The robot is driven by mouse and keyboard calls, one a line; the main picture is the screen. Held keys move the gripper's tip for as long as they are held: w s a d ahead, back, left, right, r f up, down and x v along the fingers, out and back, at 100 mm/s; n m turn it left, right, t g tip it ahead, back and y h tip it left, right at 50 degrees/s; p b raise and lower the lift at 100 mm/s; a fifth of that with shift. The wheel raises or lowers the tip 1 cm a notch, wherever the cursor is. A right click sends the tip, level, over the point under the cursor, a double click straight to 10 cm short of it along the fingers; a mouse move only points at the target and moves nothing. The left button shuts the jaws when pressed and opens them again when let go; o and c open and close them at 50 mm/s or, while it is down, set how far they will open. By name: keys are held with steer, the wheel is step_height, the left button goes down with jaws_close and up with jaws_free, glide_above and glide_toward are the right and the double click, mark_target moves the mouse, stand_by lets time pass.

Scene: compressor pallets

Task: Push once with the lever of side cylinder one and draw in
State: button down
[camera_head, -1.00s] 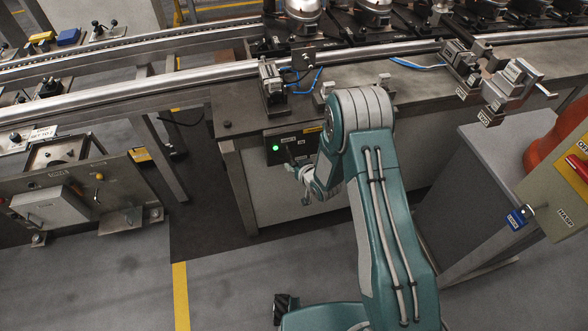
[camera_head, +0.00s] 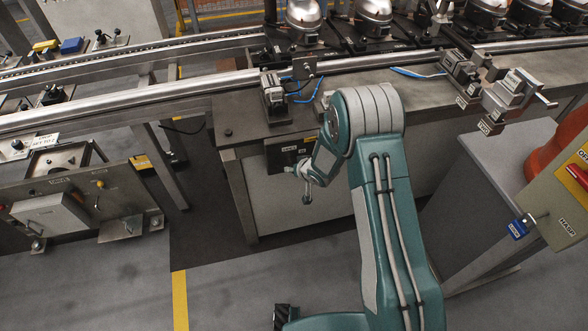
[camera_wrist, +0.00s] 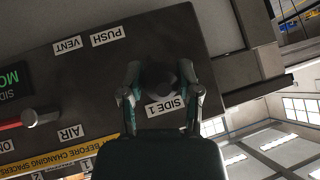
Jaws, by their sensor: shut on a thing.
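The dark control panel (camera_wrist: 70,90) carries labels reading PUSH, VENT, SIDE 1 and AIR. In the head view the panel (camera_head: 280,155) sits on the front of the bench. The SIDE 1 lever (camera_wrist: 160,78) is a dark shape beside its SIDE 1 label (camera_wrist: 165,106). My gripper (camera_wrist: 158,88) has a finger on each side of the lever and is shut on it. The lever's exact tilt is hard to tell. In the head view my gripper (camera_head: 304,178) is at the panel, partly behind my arm, and the lever cannot be made out.
A second control with a red part (camera_wrist: 12,125) and a white tip lies left in the wrist view. The bench top (camera_head: 240,118) with clamps and blue hoses is above the panel. A grey cabinet (camera_head: 500,165) stands right. The floor (camera_head: 110,275) at left is clear.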

steer(key=shift+w+r, duration=0.15)
steer(key=shift+w, duration=0.05)
steer(key=shift+c, duration=1.5)
jaws_free()
steer(key=shift+s, duration=0.1)
steer(key=v, duration=1.1)
steer(key=shift+s+d, duration=0.2)
steer(key=shift+s, duration=0.1)
